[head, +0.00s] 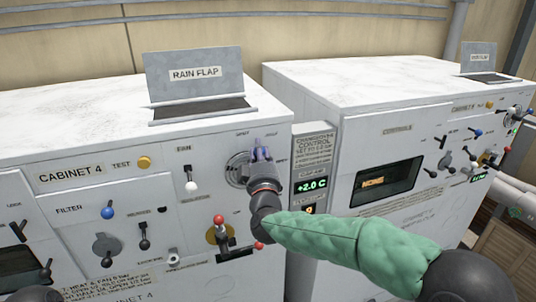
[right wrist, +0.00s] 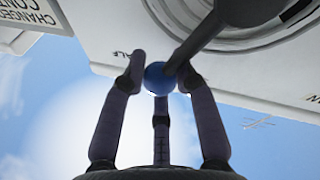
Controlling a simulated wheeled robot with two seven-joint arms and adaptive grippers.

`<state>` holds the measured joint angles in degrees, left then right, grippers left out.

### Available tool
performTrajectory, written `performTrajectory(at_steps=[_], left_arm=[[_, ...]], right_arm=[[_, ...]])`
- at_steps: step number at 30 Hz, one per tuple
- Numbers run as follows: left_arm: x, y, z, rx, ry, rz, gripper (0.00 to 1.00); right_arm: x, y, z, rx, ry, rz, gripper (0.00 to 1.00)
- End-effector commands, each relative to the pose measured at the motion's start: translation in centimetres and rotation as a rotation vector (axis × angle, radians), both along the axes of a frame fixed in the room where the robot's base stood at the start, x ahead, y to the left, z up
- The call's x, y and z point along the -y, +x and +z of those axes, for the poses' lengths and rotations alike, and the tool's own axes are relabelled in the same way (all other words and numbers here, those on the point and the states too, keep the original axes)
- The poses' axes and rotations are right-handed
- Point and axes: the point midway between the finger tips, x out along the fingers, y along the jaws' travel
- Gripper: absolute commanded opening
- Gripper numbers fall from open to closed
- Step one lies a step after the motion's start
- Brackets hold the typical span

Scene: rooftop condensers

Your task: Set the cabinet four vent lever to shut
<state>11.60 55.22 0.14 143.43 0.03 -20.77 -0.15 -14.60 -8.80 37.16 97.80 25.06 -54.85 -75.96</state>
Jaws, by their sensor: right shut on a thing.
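Cabinet 4 (head: 110,200) stands at the left of the head view. Its round grey dial plate (head: 237,168) is on the upper right of the front panel, partly hidden by my right gripper (head: 262,155). In the right wrist view, a dark lever (right wrist: 212,32) comes off the round plate (right wrist: 285,22) and ends in a blue ball knob (right wrist: 157,80). My right gripper's fingers (right wrist: 160,72) are closed around this knob. My left gripper is not in view.
Below the dial is a red-knobbed lever (head: 218,220). A white-knobbed lever (head: 191,187) and a blue-knobbed filter lever (head: 107,211) are to the left. A changeover control box (head: 313,150) stands close at the right, before a second cabinet (head: 390,125).

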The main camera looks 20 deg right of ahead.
Motion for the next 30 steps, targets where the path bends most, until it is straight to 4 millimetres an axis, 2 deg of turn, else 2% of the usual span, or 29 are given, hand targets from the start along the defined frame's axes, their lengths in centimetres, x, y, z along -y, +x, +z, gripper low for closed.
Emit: performTrajectory(at_steps=[6,15,30], left_arm=[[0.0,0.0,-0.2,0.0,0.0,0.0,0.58],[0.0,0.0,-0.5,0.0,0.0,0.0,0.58],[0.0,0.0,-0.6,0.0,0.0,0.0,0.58]], right_arm=[[-1.5,0.0,0.2,0.001,-0.186,0.0,0.0],[-2.9,-0.1,0.4,0.008,-0.366,-0.002,0.0],[-3.6,-0.1,0.5,0.012,-0.455,-0.002,0.0]])
